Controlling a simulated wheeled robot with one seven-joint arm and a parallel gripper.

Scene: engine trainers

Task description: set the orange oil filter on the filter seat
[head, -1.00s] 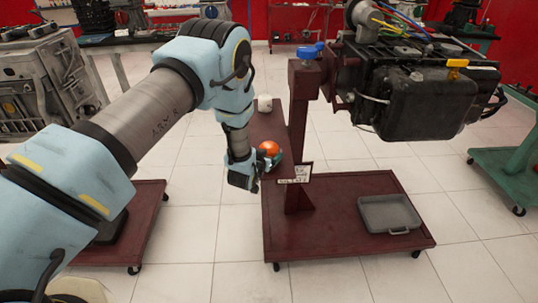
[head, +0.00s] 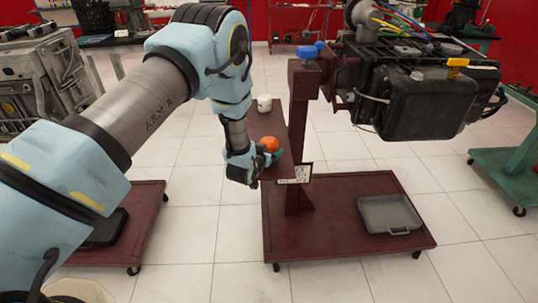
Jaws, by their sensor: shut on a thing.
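The orange oil filter (head: 269,144) shows as a small rounded orange shape at my gripper (head: 268,158), near the middle of the head view. My gripper is shut on the filter, with teal fingertips around its lower part. The filter is over or in front of the dark red shelf (head: 272,122) beside the stand's post; the gap between them cannot be told. I cannot make out the filter seat. A black engine (head: 425,95) hangs on the stand at the right.
A white container (head: 264,103) stands on the shelf's far end. The red post (head: 302,130) with a small label sign (head: 295,174) is close to the right of my gripper. A grey tray (head: 389,214) lies on the stand's base. Open tiled floor is at the front.

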